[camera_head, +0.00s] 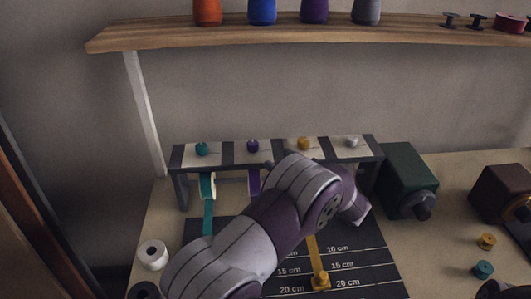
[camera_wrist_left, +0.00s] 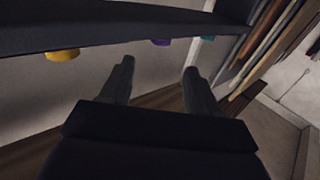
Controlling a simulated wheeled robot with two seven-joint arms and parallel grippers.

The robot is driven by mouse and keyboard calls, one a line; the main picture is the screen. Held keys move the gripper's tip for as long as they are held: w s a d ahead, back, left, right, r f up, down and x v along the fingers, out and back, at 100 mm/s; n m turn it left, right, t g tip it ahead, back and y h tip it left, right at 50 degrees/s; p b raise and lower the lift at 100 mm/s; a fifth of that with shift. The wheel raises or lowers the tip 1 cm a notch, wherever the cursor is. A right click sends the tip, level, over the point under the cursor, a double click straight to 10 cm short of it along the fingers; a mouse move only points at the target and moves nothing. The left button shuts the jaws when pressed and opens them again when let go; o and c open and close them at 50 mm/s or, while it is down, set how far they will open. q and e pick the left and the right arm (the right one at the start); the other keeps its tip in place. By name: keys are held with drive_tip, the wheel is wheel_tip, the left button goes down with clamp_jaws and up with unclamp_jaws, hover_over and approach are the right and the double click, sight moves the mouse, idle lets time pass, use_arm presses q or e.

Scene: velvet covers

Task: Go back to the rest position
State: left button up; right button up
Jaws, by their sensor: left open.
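My left arm (camera_head: 250,240) reaches up from the bottom of the head view, across the dark measuring mat (camera_head: 357,270) and in front of the ribbon rack (camera_head: 270,150). Its gripper is hidden behind the arm there. In the left wrist view my left gripper (camera_wrist_left: 158,68) is open, its two fingers apart with nothing between them. A dark bar (camera_wrist_left: 120,25) with yellow, purple and teal pieces below it crosses the top of that view. My right gripper is not in view.
A teal ribbon (camera_head: 208,215) and a yellow ribbon (camera_head: 312,248) hang from the rack. A green box (camera_head: 405,175) and a maroon box (camera_head: 500,190) stand at right. A white spool (camera_head: 152,254) is at left. A wooden shelf (camera_head: 300,38) with several spools runs above.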

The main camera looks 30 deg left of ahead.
use_arm(q)
drive_tip(key=v, duration=0.2)
drive_tip(key=shift+s+d, duration=0.15)
drive_tip(key=shift+d, duration=0.15)
drive_tip(key=w+d+r+m+t+h+p, duration=0.35)
drive_tip(key=w+m+t+h, duration=0.3)
drive_tip(key=h, duration=0.35)
drive_tip(key=s+f+m+g+h+p, duration=0.1)
drive_tip(key=s+f+m+g+h, duration=0.1)
drive_tip(key=s, duration=0.8)
drive_tip(key=s+f+m+g+h+p, duration=0.1)
drive_tip(key=s+g, duration=0.4)
drive_tip(key=s, duration=0.5)
drive_tip(key=s+f+m+g+h, duration=0.3)
drive_tip(key=s+m+g+h, duration=0.1)
drive_tip(key=s, duration=0.5)
drive_tip(key=shift+s+m+p, duration=0.35)
drive_tip(key=shift+s+p, duration=0.05)
